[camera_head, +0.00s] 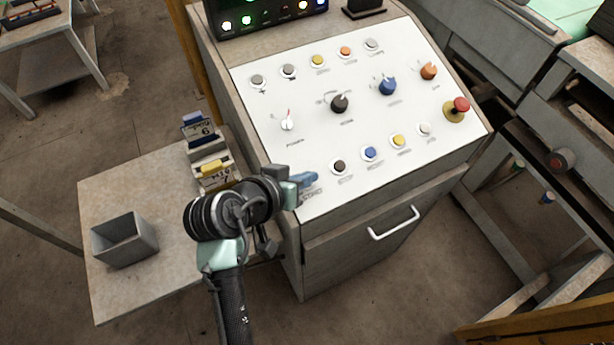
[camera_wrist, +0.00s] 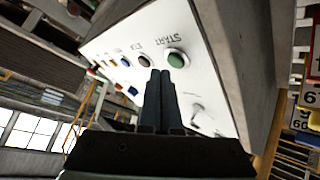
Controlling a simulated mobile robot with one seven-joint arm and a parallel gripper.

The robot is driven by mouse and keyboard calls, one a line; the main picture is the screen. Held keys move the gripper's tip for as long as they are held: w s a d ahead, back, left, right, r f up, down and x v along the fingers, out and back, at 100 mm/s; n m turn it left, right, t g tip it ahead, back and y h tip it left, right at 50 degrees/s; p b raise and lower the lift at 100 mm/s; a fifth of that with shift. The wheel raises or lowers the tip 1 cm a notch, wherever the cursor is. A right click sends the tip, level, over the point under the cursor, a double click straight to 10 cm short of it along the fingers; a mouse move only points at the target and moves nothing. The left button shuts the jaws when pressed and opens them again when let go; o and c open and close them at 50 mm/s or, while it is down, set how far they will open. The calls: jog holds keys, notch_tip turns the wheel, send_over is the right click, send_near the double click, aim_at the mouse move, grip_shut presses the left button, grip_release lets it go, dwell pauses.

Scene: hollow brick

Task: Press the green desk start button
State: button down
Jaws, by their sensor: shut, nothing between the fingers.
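The green start button (camera_wrist: 176,60) shows in the wrist view as a round green cap in a pale ring, beside the "START" lettering on the white desk panel (camera_head: 350,125). In the head view my gripper hides it at the panel's lower left corner. My gripper (camera_head: 314,178) is shut and empty, its fingers over that corner. In the wrist view the closed fingertips (camera_wrist: 160,74) lie just left of and below the green cap. I cannot tell whether they touch the panel.
A dark button (camera_head: 339,166) is the nearest neighbour, with blue, yellow and white ones farther right. A red emergency knob (camera_head: 461,105) stands at the panel's right edge. Left of the desk, a low table (camera_head: 165,285) carries a grey bin (camera_head: 125,240) and labelled boxes (camera_head: 208,150).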

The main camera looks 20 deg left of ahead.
jog(key=shift+f, duration=0.1)
jog(key=shift+w+a+f, duration=0.1)
jog(key=shift+f, duration=0.2)
jog(key=shift+f+b, duration=0.4)
jog(key=shift+b, duration=0.05)
dwell(0.7)
jog(key=shift+r+p, duration=0.75)
jog(key=shift+p, duration=0.1)
jog(key=shift+r, duration=0.15)
jog(key=r+p, duration=0.1)
jog(key=d+r+p, duration=0.1)
jog(key=r+p, duration=0.1)
jog(key=s+r+p, duration=0.1)
jog(key=shift+d+r+p, duration=0.15)
jog(key=shift+r+p, duration=0.15)
jog(key=shift+p, duration=0.1)
